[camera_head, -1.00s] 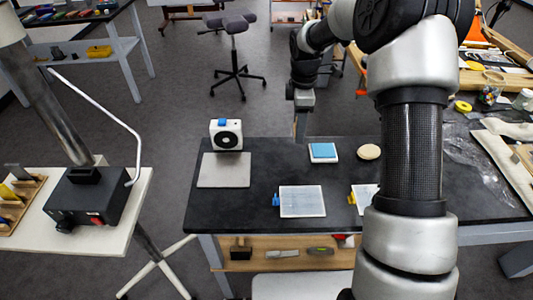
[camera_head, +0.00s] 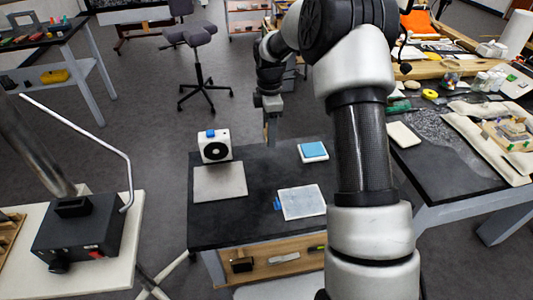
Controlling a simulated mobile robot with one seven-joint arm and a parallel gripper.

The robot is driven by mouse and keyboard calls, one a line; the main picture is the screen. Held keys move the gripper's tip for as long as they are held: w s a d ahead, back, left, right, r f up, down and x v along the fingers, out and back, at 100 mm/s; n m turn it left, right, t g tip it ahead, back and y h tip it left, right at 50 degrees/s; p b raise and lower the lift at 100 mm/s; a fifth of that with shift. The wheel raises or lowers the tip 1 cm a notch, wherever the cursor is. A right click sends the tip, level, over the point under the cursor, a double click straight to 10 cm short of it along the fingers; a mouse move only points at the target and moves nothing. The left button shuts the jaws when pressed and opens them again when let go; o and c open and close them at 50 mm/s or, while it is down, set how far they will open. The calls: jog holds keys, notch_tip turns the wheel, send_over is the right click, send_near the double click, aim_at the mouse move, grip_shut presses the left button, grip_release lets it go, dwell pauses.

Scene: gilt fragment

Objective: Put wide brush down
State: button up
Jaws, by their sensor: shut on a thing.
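My gripper (camera_head: 269,104) hangs at the far edge of the black-topped table (camera_head: 250,215), small and distant beyond my arm. It is shut on a narrow greyish piece (camera_head: 272,128) that points down toward the table's back edge. This piece is probably the wide brush, but its bristles and shape are too small to make out. I cannot tell whether its lower end touches the table. My arm hides the right part of the tabletop.
On the table are a white fan-like device (camera_head: 214,147), a grey plate (camera_head: 219,182), a white tray (camera_head: 302,202) and a blue-topped block (camera_head: 313,151). Bare black surface lies between them. A cluttered bench (camera_head: 455,165) stands right, a wheeled stool (camera_head: 197,60) behind.

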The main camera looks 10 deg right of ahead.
aim_at(269, 158)
notch_tip(269, 158, down, 7)
jog(key=shift+f, duration=0.2)
dwell(0.3)
jog(key=shift+f, duration=0.2)
jog(key=o, duration=1)
jog(key=shift+c, duration=0.2)
jog(key=shift+r, duration=0.1)
